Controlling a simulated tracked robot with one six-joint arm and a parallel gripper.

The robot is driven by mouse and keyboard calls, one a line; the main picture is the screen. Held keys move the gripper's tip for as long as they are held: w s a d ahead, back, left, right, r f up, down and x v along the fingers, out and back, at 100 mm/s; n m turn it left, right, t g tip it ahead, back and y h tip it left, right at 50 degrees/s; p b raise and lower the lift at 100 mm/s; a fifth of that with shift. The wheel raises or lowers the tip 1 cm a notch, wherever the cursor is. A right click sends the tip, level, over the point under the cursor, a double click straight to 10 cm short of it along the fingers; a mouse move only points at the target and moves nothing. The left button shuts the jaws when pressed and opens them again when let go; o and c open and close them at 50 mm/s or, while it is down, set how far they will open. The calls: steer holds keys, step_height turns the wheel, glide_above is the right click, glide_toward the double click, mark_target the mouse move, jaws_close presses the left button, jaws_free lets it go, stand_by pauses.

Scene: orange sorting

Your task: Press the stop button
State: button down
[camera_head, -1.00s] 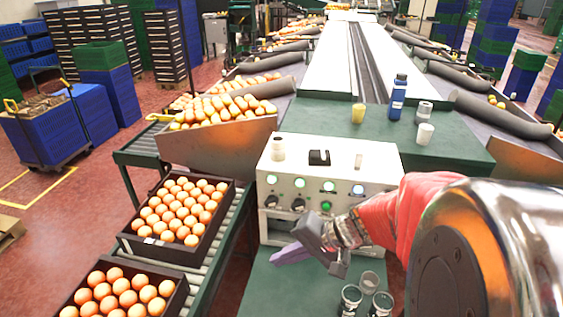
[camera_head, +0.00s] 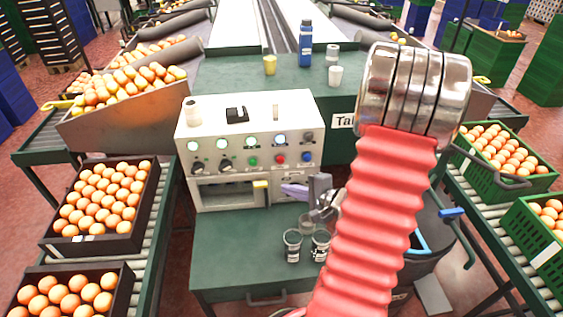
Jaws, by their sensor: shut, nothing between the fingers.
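The white control box (camera_head: 212,124) stands on the green table, with buttons, knobs and lights on its front. A red button (camera_head: 280,158) sits between a green button (camera_head: 252,160) and a blue button (camera_head: 306,156); no readable label marks it as stop. My gripper (camera_head: 313,191) is small in view, below and right of the red button, apart from it. It is shut. A purple piece (camera_head: 294,190) shows beside its fingers; I cannot tell whether it is separate. My red-sleeved arm hides part of the area right of the box.
Clear glasses (camera_head: 292,245) stand on the lower green table (camera_head: 225,250) near my gripper. A blue bottle (camera_head: 305,45) and cups stand behind the box. Dark crates of oranges (camera_head: 70,240) are left, green crates (camera_head: 545,181) right.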

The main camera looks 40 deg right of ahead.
steer(key=shift+w, duration=0.15)
steer(key=w+d, duration=0.4)
steer(key=w, duration=0.3)
steer(key=shift+d, duration=0.4)
steer(key=shift+w, duration=0.1)
stand_by(2.1)
steer(key=shift+w+d, duration=0.25)
steer(key=shift+w, duration=0.05)
steer(key=shift+w+d+r, duration=0.1)
steer(key=shift+w+d, duration=0.2)
steer(key=shift+w, duration=0.2)
stand_by(1.2)
steer(key=shift+s, duration=0.15)
steer(key=shift+s+a, duration=0.55)
steer(key=shift+s, duration=0.1)
stand_by(0.3)
steer(key=shift+s+a, duration=0.7)
steer(key=shift+s, duration=0.35)
steer(key=shift+s+a, duration=0.7)
steer(key=shift+s, duration=0.35)
